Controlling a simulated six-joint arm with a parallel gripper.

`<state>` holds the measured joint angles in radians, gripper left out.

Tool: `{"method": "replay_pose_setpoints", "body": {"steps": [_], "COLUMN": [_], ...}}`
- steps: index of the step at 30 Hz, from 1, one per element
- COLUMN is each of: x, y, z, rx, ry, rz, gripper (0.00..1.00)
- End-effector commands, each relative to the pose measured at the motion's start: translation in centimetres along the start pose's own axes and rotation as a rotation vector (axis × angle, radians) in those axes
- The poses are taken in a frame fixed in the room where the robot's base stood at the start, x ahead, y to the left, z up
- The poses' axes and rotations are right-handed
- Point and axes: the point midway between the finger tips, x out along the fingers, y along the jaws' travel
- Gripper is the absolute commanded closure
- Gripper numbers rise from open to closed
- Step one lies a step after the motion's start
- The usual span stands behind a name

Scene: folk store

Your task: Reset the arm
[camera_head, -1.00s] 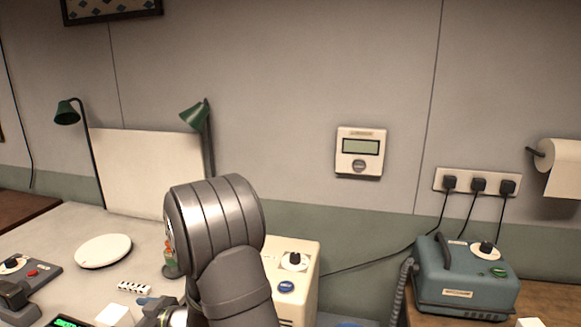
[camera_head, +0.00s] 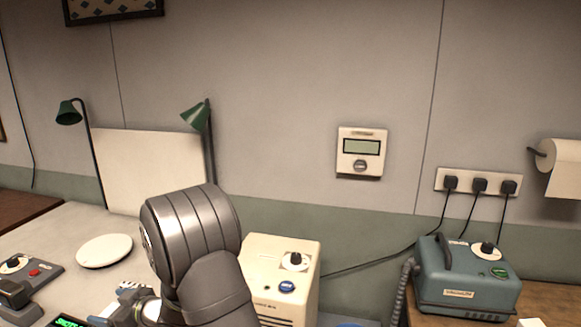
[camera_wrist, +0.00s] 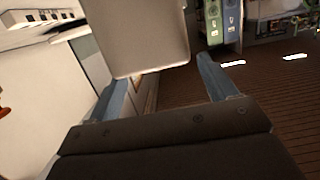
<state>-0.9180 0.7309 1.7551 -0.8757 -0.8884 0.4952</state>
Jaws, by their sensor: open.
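My arm rises in front of the pale table (camera_head: 60,235) in the head view, its elbow large in the lower middle. My gripper is mostly cut off or hidden at the bottom left of my arm there. In the wrist view my gripper (camera_wrist: 158,76) shows two blue fingers spread wide apart. A pale, round-cornered block (camera_wrist: 145,35) shows beyond and partly between the fingertips. I cannot tell which thing it is or how far off it lies. No thing is seen gripped.
A cream box with a knob (camera_head: 280,285) stands just right of my arm. A white round plate (camera_head: 104,250) and a grey control box (camera_head: 30,275) are at left. Green lamps (camera_head: 197,116) stand behind. A teal machine (camera_head: 465,280) sits on the right table.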

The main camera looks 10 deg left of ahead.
Motion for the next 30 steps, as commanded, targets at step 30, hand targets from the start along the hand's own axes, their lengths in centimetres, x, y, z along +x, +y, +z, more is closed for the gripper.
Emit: {"method": "replay_pose_setpoints", "body": {"steps": [30], "x": [-12.6], "y": [6.0], "z": [-11.4], "rx": [-0.004], "ry": [0.002], "rz": [0.001], "gripper": [0.22]}}
